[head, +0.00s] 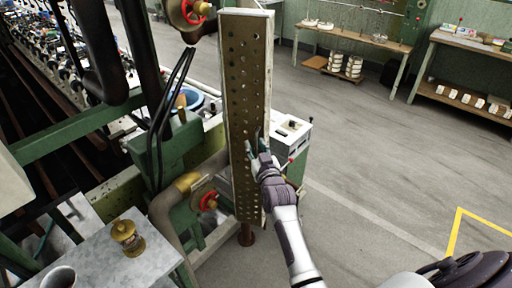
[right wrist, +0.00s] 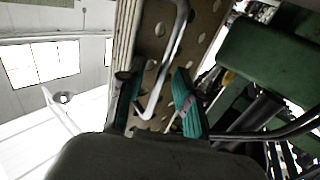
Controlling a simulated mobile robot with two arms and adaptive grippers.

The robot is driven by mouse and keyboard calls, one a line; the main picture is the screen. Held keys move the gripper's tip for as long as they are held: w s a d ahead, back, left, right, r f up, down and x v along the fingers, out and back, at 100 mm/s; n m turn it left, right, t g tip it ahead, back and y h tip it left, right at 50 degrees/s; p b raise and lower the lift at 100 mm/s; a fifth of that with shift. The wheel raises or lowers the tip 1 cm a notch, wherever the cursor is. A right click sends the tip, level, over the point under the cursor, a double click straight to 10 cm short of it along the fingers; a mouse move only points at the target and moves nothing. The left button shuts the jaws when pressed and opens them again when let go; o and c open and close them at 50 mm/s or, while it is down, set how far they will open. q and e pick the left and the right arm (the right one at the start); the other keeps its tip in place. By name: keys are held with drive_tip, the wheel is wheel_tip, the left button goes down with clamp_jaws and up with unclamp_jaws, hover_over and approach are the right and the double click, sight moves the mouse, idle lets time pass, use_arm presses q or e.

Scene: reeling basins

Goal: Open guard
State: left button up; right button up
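The guard (head: 245,110) is a tall, perforated, brownish metal panel with a pale edge. It stands upright at the right side of the green machine. My right gripper (head: 262,150) reaches up from below to the lower half of the guard. In the right wrist view a bent metal handle (right wrist: 172,62) stands on the perforated face. The green fingers of the right gripper (right wrist: 157,103) are spread apart, one on each side of the handle, with visible room between. My left gripper is not in view.
The green machine (head: 165,150) with red-rimmed valve wheels and pipes fills the left. A white-topped cabinet (head: 292,130) stands just behind the guard. A metal table (head: 95,262) with a brass pot (head: 127,238) is at lower left. The floor (head: 385,140) to the right is open.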

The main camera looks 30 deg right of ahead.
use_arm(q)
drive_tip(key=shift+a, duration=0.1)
use_arm(e)
drive_tip(key=s+a, duration=0.2)
drive_tip(key=s, duration=1)
drive_tip(key=shift+a, duration=0.1)
drive_tip(key=shift+c, duration=0.2)
